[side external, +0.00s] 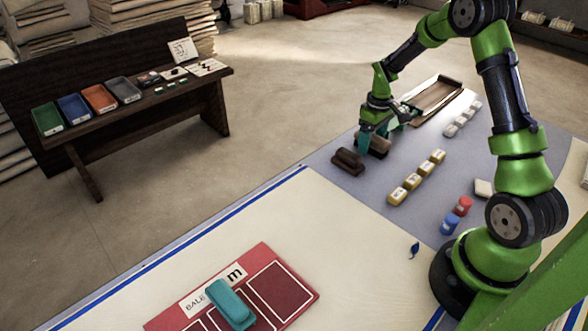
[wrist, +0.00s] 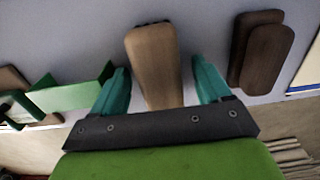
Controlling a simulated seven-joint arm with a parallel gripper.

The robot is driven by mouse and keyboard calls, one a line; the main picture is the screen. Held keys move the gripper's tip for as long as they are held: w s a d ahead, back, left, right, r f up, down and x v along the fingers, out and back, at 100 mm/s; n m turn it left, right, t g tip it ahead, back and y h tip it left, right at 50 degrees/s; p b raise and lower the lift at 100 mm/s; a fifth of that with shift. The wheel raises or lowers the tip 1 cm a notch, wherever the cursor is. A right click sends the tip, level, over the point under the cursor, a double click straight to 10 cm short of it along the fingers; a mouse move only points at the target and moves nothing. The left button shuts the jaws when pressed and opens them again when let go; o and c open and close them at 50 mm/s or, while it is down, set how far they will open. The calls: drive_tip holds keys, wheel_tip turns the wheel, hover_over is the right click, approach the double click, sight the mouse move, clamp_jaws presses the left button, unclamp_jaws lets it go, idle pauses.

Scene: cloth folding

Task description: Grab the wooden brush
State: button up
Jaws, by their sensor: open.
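A light brown wooden brush (side external: 380,149) lies on the grey part of the table at my gripper (side external: 370,133). In the wrist view the wooden brush (wrist: 153,55) shows between the two teal fingers (wrist: 161,75), with a gap on each side. My gripper is open and pointed down over it; the brush's near end is hidden behind the gripper's mount. A dark brown brush-like block (side external: 347,161) lies just to the left in the side view; it also shows right of the fingers in the wrist view (wrist: 263,52).
A wooden tray (side external: 459,84) lies behind the gripper. A green bracket-like part (wrist: 75,93) is left of the fingers. Several yellow blocks (side external: 412,181) and pale blocks (side external: 463,121) stand in rows to the right. A red board (side external: 278,288) with a teal block (side external: 230,303) lies in front.

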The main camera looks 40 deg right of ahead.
drive_tip(key=c, duration=1.1)
